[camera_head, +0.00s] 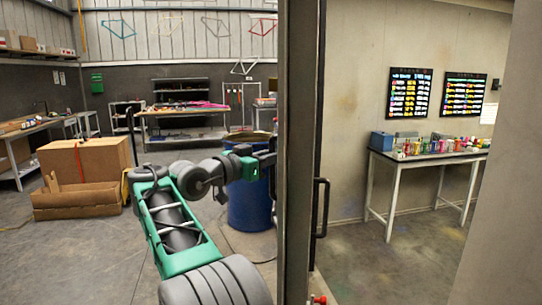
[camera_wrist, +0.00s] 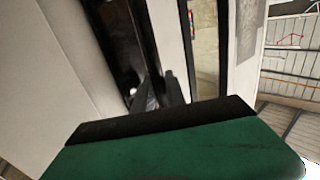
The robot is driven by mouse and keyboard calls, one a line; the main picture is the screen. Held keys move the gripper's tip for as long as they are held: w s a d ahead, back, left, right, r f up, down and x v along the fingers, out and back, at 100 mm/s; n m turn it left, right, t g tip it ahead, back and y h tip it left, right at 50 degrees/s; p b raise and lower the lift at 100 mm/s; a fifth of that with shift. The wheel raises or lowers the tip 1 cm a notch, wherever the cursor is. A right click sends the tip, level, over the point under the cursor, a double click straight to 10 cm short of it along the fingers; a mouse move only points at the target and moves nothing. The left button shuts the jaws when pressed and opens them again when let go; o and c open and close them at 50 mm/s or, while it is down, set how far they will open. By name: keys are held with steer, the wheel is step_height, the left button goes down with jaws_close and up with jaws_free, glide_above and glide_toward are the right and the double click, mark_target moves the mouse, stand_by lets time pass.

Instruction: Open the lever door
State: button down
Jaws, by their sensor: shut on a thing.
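The door (camera_head: 301,90) is a tall dark leaf seen nearly edge-on in the middle of the head view, with open space on both sides of it. A black bar handle (camera_head: 320,208) stands upright on its right face. My gripper (camera_head: 271,160) is at the left side of the door, at about mid-height, and its tips are partly hidden by the dark edge. In the wrist view my gripper's two dark fingers (camera_wrist: 157,88) are close together against a dark part of the door (camera_wrist: 124,50). They are shut on what appears to be the lever, which is mostly hidden.
A blue barrel (camera_head: 250,205) stands behind my gripper. Cardboard boxes (camera_head: 84,160) are at left, with workbenches (camera_head: 185,112) behind. Right of the door, a table (camera_head: 425,156) with colourful bottles stands by the wall. A grey panel (camera_head: 505,190) fills the right edge. The floor beyond the door is clear.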

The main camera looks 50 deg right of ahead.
steer(key=c, duration=1.8)
jaws_free()
steer(key=shift+w+a+f, duration=0.25)
steer(key=shift+w+f, duration=0.05)
steer(key=shift+w, duration=0.05)
steer(key=o, duration=0.3)
steer(key=shift+w+a+r+t, duration=0.1)
steer(key=shift+w+a+t, duration=0.2)
steer(key=shift+w+a, duration=0.3)
steer(key=shift+o, duration=0.7)
steer(key=shift+s+d+r, duration=0.15)
steer(key=shift+s+d, duration=0.15)
steer(key=shift+s, duration=0.05)
